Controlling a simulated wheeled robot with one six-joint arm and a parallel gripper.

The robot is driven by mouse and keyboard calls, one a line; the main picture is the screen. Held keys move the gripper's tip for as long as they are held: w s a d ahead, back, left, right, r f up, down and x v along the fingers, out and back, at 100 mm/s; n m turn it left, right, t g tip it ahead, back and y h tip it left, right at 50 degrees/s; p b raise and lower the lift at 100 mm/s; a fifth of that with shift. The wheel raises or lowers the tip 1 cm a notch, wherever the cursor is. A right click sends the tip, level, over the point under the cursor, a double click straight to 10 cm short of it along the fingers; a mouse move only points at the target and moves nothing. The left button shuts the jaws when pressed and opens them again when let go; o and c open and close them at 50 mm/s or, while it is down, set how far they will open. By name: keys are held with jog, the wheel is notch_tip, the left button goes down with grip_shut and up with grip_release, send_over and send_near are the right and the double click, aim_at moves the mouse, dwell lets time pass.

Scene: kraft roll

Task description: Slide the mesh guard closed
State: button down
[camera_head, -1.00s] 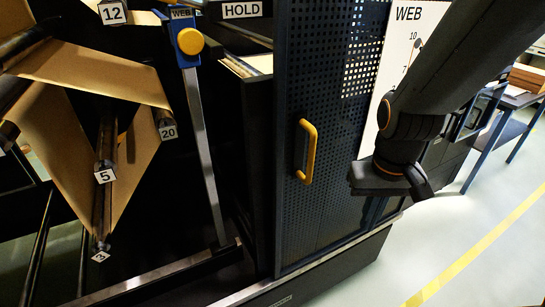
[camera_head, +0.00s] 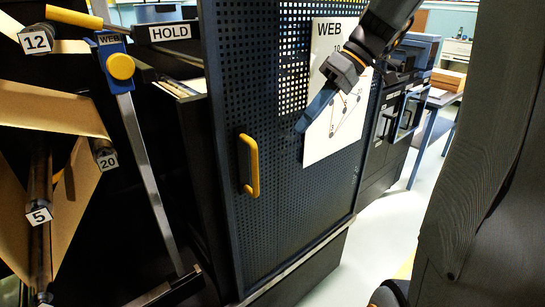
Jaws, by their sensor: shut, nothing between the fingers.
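The mesh guard (camera_head: 290,210) is a dark perforated panel in the middle of the head view. A yellow upright handle (camera_head: 250,165) is on its left part. The kraft web and rollers to the left of the guard are uncovered. My gripper (camera_head: 308,122) is shut and empty. It is up and to the right of the handle, in front of the left edge of the white WEB diagram, and apart from the handle. Whether its tip touches the panel cannot be told.
A steel lever with a yellow knob (camera_head: 121,66) stands left of the guard. Numbered rollers carry brown kraft paper (camera_head: 50,107) at the far left. A HOLD label (camera_head: 170,32) is above. A blue-legged table (camera_head: 432,125) stands at the right, with pale floor before it.

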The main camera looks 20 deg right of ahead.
aim_at(268, 159)
jog(key=a+f+p, duration=0.1)
jog(key=a+f, duration=0.1)
jog(key=a, duration=0.1)
jog(key=s+a+f+p, duration=0.1)
jog(key=a+f, duration=0.2)
jog(key=a+f+p, duration=0.1)
jog(key=a+f, duration=0.1)
jog(key=a, duration=0.1)
jog(key=shift+s+a+f, duration=0.1)
jog(key=shift+s+f, duration=0.15)
jog(key=shift+s, duration=0.05)
jog(key=shift+w, duration=0.1)
